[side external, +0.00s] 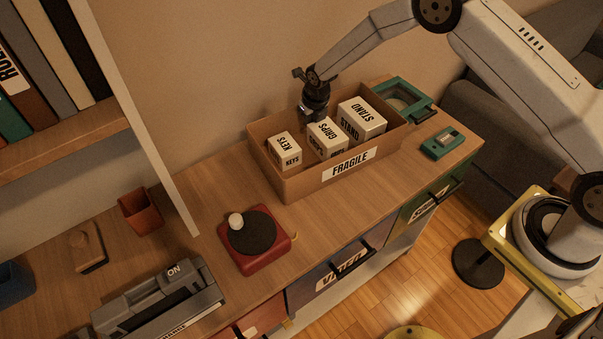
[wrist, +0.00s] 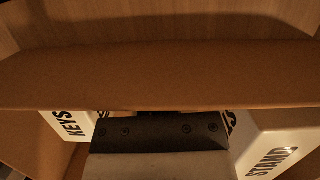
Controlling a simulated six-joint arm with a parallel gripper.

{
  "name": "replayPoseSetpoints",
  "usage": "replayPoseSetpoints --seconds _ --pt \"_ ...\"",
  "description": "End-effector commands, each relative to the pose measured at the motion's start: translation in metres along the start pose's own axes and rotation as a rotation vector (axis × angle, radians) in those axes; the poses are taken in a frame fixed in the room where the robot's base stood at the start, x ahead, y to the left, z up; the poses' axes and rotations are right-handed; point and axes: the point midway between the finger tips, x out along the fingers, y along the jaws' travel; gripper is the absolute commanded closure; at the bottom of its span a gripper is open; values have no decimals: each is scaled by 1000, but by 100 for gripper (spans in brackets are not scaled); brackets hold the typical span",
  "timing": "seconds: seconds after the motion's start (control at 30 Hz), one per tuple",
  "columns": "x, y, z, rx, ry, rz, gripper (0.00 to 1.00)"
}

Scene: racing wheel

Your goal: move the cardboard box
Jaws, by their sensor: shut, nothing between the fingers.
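The cardboard box (side external: 296,187) is open-topped, has a FRAGILE label on its front and stands on the wooden counter. It holds three white cartons: KEYS (side external: 286,150), GRIPS (side external: 327,138) and STAND (side external: 362,119). My gripper (side external: 316,114) is shut and points down at the box's back wall, behind the GRIPS carton; its tips are partly hidden. The wrist view shows a cardboard wall (wrist: 150,75) close across the picture, with the KEYS carton (wrist: 65,125) at left and the STAND carton (wrist: 275,150) at right. Whether the fingers touch the wall cannot be told.
A green case (side external: 401,98) is close to the box's right end, with a small green device (side external: 442,144) in front of it. A red turntable-like unit (side external: 254,240) stands to the left front. The counter between it and the box is clear. A wall rises behind.

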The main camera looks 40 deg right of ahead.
Motion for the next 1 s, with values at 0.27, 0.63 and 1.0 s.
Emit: replayPoseSetpoints --seconds 0.27,0.63,1.0 --pt "0 0 1 0 -4 0 100" --pt "-15 0 1 0 -3 0 100" --pt "-58 0 1 0 -4 0 100"
